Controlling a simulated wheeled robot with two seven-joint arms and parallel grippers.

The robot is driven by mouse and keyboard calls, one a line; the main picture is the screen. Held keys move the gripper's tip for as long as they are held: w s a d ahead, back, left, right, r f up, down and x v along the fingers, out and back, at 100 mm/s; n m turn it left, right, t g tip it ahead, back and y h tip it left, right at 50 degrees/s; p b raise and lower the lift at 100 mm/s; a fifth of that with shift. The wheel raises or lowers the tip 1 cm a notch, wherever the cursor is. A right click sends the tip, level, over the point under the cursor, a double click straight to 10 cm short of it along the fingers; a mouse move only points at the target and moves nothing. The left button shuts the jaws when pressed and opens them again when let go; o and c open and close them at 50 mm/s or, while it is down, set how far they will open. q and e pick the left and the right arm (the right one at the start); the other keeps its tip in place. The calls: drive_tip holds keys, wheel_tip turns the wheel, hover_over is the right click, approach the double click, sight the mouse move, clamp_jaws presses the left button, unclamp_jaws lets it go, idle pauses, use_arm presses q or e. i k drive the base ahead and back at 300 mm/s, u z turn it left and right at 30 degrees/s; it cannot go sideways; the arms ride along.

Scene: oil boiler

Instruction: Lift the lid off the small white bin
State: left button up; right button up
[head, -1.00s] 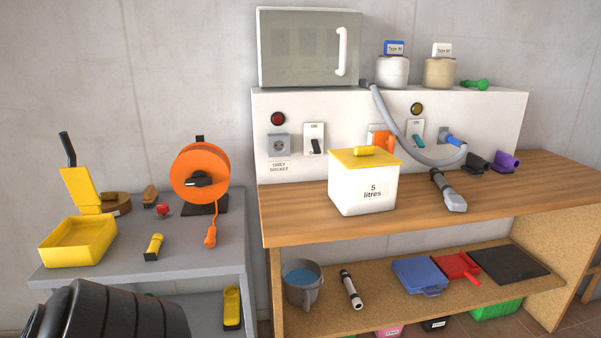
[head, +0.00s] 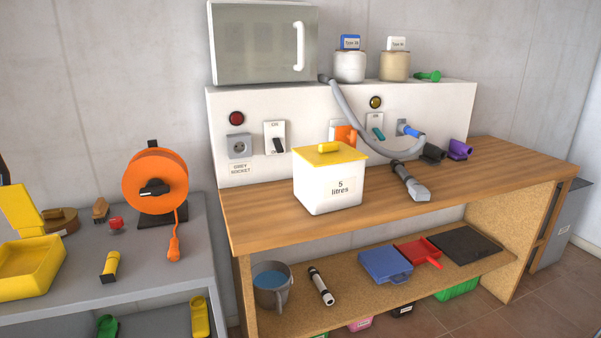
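The small white bin (head: 328,190), labelled "5 litres", stands upright near the front left of the wooden workbench. Neither of my grippers shows in the head view now.
A grey hose with a nozzle (head: 411,184) lies on the bench (head: 470,172) just right of the bin. Behind the bin is a white panel (head: 220,138) with switches and a socket. A grey table (head: 200,245) with an orange cable reel (head: 155,180) stands at the left. The bench's right part is mostly clear.

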sight(326, 153)
drive_tip(key=z, duration=2.05)
drive_tip(key=i, duration=1.25)
drive_tip(key=u, duration=2.55)
